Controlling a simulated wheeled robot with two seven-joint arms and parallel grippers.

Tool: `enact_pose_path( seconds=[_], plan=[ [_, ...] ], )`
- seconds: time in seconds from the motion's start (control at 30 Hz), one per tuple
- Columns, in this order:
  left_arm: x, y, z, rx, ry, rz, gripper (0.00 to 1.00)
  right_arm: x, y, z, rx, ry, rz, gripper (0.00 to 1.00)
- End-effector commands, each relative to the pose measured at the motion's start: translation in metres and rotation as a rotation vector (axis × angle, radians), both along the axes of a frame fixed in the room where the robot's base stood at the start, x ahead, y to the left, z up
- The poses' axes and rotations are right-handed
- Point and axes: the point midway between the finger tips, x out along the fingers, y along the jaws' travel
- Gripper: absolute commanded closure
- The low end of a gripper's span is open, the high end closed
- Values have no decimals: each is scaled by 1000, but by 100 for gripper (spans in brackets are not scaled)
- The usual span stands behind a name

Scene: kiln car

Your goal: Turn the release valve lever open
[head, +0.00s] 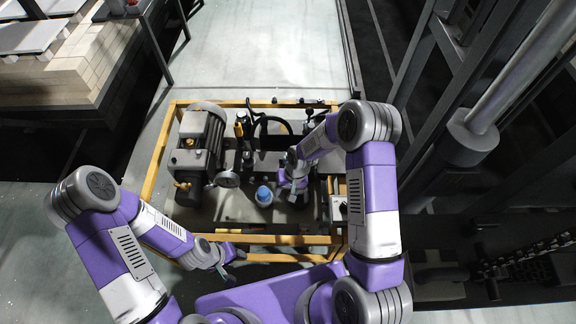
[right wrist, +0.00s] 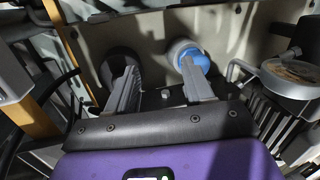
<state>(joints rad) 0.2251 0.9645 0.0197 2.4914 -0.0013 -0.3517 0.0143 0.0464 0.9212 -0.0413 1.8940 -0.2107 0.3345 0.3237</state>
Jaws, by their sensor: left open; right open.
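My right gripper (head: 292,188) reaches down over the pump unit inside the yellow frame, beside a blue-capped fitting (head: 263,194). In the right wrist view my right gripper (right wrist: 158,82) is open, with nothing visible between its fingers. The blue cap (right wrist: 193,62) shows just beyond its right finger, and a dark round part (right wrist: 120,58) lies behind its left finger. I cannot tell whether they touch. I cannot make out the release valve lever for certain; my right arm and gripper cover part of the unit. My left gripper (head: 228,264) is open and empty near the frame's front edge.
A grey motor (head: 200,140) and a round gauge (head: 228,179) stand on the unit's left side. The yellow frame (head: 155,150) surrounds it. Black hoses run at its back. A metal structure with a cylinder (head: 472,135) stands at right.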

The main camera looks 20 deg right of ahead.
Motion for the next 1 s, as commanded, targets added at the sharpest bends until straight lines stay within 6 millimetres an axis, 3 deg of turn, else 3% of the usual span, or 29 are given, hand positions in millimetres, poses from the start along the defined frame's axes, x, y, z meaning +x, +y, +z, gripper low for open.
enact_pose_path(
  seconds=[0.03, 0.2, 0.3, 0.47, 0.67, 1.0],
  plan=[
    [0, 0, -13, 0, 0, 0, 57, 27, -5, 2, -37, -10, -1, 48],
    [0, 0, -30, 0, -1, 0, 57, 83, -25, 38, -161, -4, -38, 48],
    [0, 0, -35, 0, -1, 0, 57, 100, -33, 56, -212, -3, -63, 48],
    [1, 0, -39, 0, -1, 0, 57, 110, -39, 68, -249, 2, -85, 48],
    [1, 0, -45, 0, -1, -1, 57, 109, -39, 51, -251, 6, -87, 48],
    [1, 0, -65, 0, -1, 0, 57, 110, -39, -1, -250, 4, -85, 48]
  ],
)
